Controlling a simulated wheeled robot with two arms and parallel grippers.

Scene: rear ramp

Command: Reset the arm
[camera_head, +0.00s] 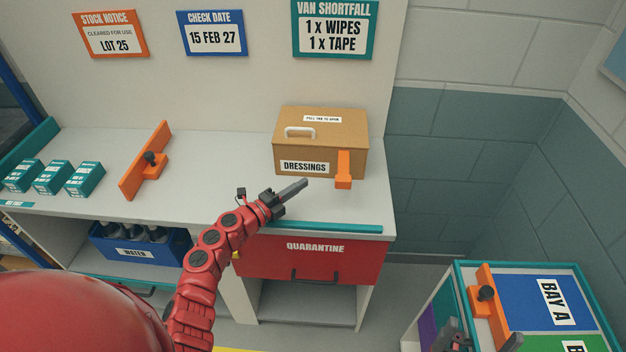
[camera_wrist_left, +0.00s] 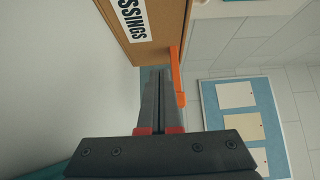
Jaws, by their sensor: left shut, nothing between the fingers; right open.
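My left arm is red and reaches over the bench from below in the head view. Its gripper (camera_head: 297,188) is shut and empty, above the bench top in front of the cardboard dressings box (camera_head: 318,150). In the left wrist view the closed fingers (camera_wrist_left: 158,75) point toward the box (camera_wrist_left: 165,30) and its orange tab (camera_wrist_left: 178,82), with nothing between them. The fingers look apart from the box. My right gripper (camera_head: 482,341) shows only as two dark, spread fingertips at the bottom edge, near the Bay A unit; it is open.
The grey bench (camera_head: 215,185) holds an orange bracket (camera_head: 145,165) and teal cartons (camera_head: 52,177) at left. Below are a blue water bin (camera_head: 140,250) and a red quarantine drawer (camera_head: 315,262). The Bay A unit (camera_head: 540,300) stands at lower right. Bench space left of the box is clear.

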